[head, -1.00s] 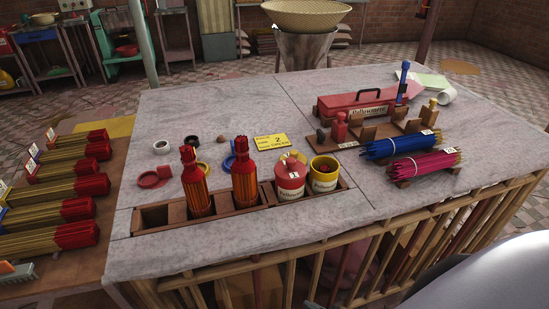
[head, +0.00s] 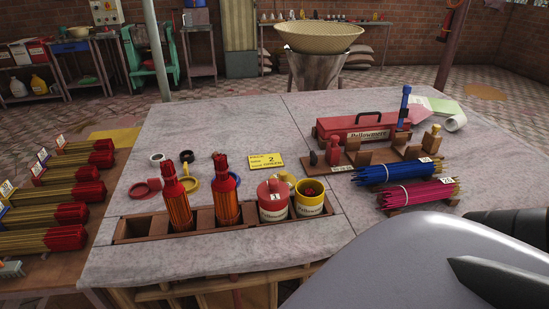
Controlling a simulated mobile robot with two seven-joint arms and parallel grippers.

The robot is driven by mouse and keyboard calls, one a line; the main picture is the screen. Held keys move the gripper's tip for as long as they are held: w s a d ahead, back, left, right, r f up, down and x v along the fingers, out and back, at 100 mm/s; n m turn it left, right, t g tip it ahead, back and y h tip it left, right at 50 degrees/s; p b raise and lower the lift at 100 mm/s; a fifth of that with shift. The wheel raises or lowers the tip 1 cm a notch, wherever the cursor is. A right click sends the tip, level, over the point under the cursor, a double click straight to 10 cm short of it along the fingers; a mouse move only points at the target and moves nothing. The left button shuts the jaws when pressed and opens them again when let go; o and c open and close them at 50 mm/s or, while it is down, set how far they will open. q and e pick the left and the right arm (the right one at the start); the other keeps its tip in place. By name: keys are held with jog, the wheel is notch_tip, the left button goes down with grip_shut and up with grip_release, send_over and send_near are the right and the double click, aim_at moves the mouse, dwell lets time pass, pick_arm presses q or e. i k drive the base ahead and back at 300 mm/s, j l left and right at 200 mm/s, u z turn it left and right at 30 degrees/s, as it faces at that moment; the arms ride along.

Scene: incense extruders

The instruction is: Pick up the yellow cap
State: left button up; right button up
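A small yellow piece (head: 287,178) that looks like the yellow cap sits behind and between the red canister (head: 272,204) and the yellow canister (head: 310,201). The canisters hide its lower part. The yellow canister is open at the top with dark red contents. The red canister has a red lid and a tag with a 1. A yellow ring (head: 190,184) lies farther left, partly hidden by a red bottle-shaped bundle. My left gripper is out of view.
The canisters and two red-topped bundles (head: 227,196) stand in a wooden trough (head: 130,232) with an empty left compartment. A wooden rack, a red toolbox (head: 350,128) and blue (head: 390,173) and pink (head: 420,193) stick bundles fill the right. The table's middle back is clear.

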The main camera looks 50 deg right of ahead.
aim_at(287, 177)
jog(key=k+l+u, duration=0.35)
jog(key=l, duration=0.25)
jog(key=k+l+u, duration=0.1)
jog(key=k+l, duration=0.5)
